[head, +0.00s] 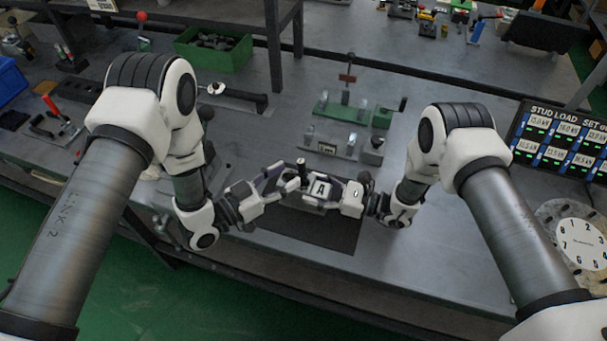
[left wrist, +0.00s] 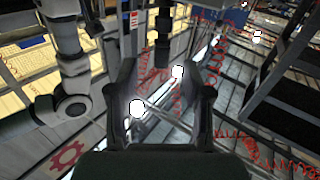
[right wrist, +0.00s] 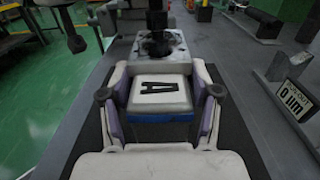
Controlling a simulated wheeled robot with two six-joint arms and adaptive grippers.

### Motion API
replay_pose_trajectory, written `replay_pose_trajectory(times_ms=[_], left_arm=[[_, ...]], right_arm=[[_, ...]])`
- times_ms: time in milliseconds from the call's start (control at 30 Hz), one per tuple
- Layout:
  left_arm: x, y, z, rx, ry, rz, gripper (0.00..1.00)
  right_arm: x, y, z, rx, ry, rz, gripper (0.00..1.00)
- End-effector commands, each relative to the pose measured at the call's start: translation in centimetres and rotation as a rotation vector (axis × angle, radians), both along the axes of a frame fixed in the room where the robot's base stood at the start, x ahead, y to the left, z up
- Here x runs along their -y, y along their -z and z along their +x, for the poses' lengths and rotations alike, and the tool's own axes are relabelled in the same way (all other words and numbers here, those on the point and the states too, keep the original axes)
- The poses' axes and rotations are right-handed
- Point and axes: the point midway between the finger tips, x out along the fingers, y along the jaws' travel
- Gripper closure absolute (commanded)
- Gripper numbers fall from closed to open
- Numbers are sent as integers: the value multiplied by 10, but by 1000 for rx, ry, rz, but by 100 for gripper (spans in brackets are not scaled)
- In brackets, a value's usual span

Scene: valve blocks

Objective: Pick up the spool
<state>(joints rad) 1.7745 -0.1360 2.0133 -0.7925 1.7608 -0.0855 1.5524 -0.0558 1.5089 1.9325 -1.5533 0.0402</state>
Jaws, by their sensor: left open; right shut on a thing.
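The dark spool (head: 302,170) stands upright at the left end of a pale valve block (head: 319,189) marked A. In the right wrist view the spool (right wrist: 157,27) rises from the block's far part. My right gripper (right wrist: 160,93) is shut on the block (right wrist: 160,88), its fingers on either side of the lettered top and blue lower part. My left gripper (head: 283,181) is open beside the spool, fingers pointing toward it. In the left wrist view a dark upright cylinder, apparently the spool (left wrist: 162,28), shows beyond the open fingers (left wrist: 163,95); contact cannot be told.
A dark mat (head: 335,232) lies under the grippers on the grey bench. Behind stand a green fixture (head: 345,111) and a grey fixture with a label plate (head: 326,148). A green bin (head: 213,56) is back left; a dial (head: 582,243) is at right.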

Motion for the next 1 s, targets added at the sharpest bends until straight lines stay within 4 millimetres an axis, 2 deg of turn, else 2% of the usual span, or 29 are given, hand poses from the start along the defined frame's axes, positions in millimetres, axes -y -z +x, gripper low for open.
replay_pose_trajectory(times_ms=[300,400,567,600,733,1000], left_arm=[[38,4,31,2,4,0,50],[44,4,37,0,2,-2,50],[45,4,38,-1,0,-1,50],[44,4,37,-1,0,-1,54],[44,4,37,-1,0,-1,100],[44,3,37,0,0,-1,100]], right_arm=[[0,-1,1,3,2,1,100],[0,-1,1,3,2,1,100],[1,-1,1,3,3,1,100],[1,-1,1,3,3,1,100],[1,-1,1,3,3,1,100],[1,-1,1,3,3,1,100]])
